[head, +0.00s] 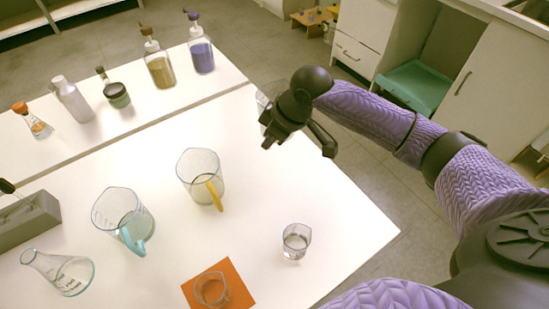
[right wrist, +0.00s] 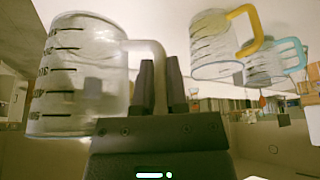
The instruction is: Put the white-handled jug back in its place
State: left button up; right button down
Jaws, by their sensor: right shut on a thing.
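The white-handled jug (right wrist: 80,80) is clear glass with dark measuring marks and fills the left of the right wrist view. My right gripper (right wrist: 161,85) is shut on its pale handle. In the head view my right gripper (head: 298,140) is over the far right edge of the white table, and the jug (head: 268,91) shows only partly behind it. The height of the jug above the table is hard to tell. A yellow-handled jug (head: 198,172) and a blue-handled jug (head: 117,210) stand left of the gripper. My left gripper is out of view.
A small glass beaker (head: 296,241) stands at the front right. Another glass (head: 211,290) is on an orange mat (head: 237,281). Several bottles line the back table (head: 150,105). The table's right side is mostly clear.

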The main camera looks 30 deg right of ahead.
notch_tip(320, 180, down, 9)
jog(key=b, duration=0.3)
jog(key=shift+b, duration=0.4)
jog(key=shift+f, duration=0.2)
jog(key=shift+r, duration=0.15)
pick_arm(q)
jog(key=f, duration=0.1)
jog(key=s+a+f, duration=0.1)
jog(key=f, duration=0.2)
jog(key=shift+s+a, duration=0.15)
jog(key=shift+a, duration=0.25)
pick_arm(e)
jog(key=c, duration=0.7)
grip_release()
jog(key=shift+o, duration=0.2)
jog(key=shift+r, duration=0.1)
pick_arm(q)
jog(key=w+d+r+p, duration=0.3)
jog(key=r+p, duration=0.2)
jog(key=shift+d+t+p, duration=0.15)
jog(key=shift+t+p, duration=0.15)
pick_arm(e)
jog(key=v, duration=1.2)
